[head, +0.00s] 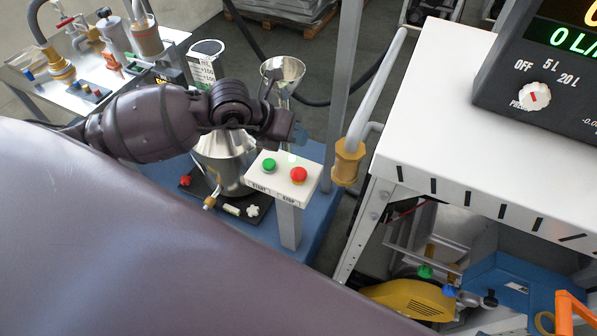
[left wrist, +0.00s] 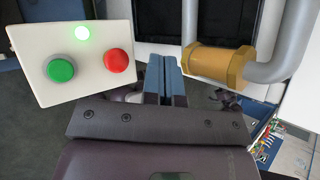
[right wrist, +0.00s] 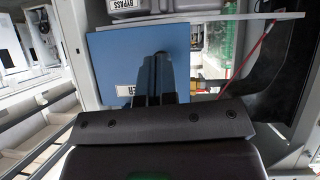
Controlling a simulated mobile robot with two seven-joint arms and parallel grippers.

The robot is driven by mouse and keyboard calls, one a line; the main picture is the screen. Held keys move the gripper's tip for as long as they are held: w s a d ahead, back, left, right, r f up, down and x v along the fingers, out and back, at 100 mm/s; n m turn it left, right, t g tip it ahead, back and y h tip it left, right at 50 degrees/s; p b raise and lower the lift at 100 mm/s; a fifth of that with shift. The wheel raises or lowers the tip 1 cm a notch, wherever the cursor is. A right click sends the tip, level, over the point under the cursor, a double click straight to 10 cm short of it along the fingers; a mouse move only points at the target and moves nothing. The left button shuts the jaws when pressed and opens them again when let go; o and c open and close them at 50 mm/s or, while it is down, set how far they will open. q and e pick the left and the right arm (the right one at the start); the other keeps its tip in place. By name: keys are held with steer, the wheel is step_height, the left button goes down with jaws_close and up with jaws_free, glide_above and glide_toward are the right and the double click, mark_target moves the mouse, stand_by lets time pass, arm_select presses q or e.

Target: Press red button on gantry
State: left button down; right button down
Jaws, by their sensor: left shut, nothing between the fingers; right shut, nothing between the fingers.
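The red button (head: 299,174) sits at the right of a white control box on a post, marked STOP. The green button (head: 269,165) beside it is marked START. In the left wrist view the red button (left wrist: 117,60) is left of my shut fingers, and a small green light (left wrist: 82,33) glows above the buttons. My left gripper (head: 299,136) is shut and empty, above and behind the box in the head view, apart from the red button. My left gripper also shows in its wrist view (left wrist: 164,78). My right gripper (right wrist: 153,75) is shut and empty before a blue panel.
A brass-fitted grey pipe (head: 348,160) hangs right of the control box. A metal funnel (head: 283,72) stands behind my left gripper. A white table (head: 440,130) with a dark digital meter is at right. The blue panel (right wrist: 110,60) fills the right wrist view's middle.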

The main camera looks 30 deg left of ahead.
arm_select(q)
steer(key=b, duration=0.5)
glide_above(297, 170)
step_height(297, 170, down, 7)
steer(key=shift+f, duration=0.4)
stand_by(0.6)
stand_by(0.7)
steer(key=shift+f, duration=0.1)
steer(key=shift+f, duration=0.3)
